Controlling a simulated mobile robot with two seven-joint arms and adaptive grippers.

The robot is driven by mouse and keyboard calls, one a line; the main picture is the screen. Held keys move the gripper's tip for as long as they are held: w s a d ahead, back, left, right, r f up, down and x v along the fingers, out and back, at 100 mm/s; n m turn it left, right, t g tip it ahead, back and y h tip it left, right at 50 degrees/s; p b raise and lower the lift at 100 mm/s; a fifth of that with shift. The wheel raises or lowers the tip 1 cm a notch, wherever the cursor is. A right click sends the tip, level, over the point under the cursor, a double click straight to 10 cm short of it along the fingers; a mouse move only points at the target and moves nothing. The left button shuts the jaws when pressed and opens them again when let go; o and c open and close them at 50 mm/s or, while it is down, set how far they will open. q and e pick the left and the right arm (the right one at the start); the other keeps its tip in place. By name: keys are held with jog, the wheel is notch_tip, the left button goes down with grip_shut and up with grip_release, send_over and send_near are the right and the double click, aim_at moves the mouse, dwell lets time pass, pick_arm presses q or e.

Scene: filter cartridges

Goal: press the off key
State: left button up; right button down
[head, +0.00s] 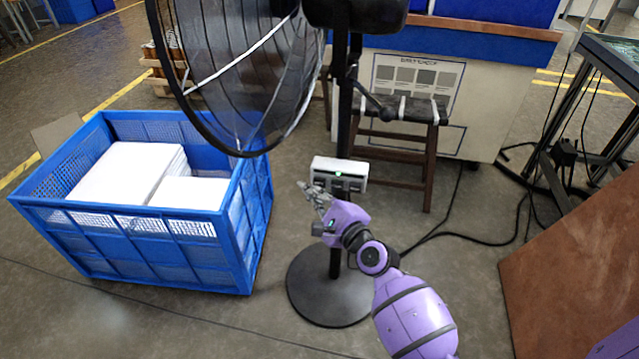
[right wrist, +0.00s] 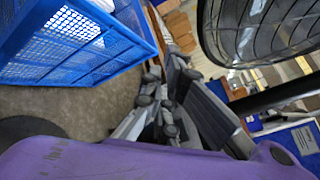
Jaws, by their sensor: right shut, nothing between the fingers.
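A white control box (head: 326,166) with a small green light sits on the dark pole of a standing fan (head: 236,75). Dark keys show on its front, partly behind my gripper; which one is the off key I cannot tell. My right gripper (head: 305,190) is shut and empty, in front of and just below the box's left end. Whether it touches the box I cannot tell. In the right wrist view, the shut fingers (right wrist: 155,95) show above my purple wrist, and the fan cage (right wrist: 262,30) is at top right. My left gripper is out of view.
A blue crate (head: 160,255) with white filter blocks stands on the floor at left. The fan's round black base (head: 310,300) is below the box. A dark stool (head: 430,150) stands behind the pole. A brown panel (head: 570,265) and cables are at right.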

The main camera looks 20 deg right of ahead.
jog(key=shift+w+d, duration=0.1)
jog(key=shift+w, duration=0.1)
jog(key=shift+w+d, duration=0.15)
jog(key=shift+w, duration=0.05)
jog(key=shift+w+d, duration=0.2)
jog(key=shift+w, duration=0.1)
dwell(0.6)
jog(key=shift+s, duration=0.1)
jog(key=shift+s+a, duration=0.45)
jog(key=shift+s, duration=0.15)
dwell(0.3)
jog(key=s+a+p, duration=0.1)
jog(key=s, duration=0.1)
jog(key=s+a+p, duration=0.1)
jog(key=s, duration=0.1)
jog(key=shift+a, duration=0.4)
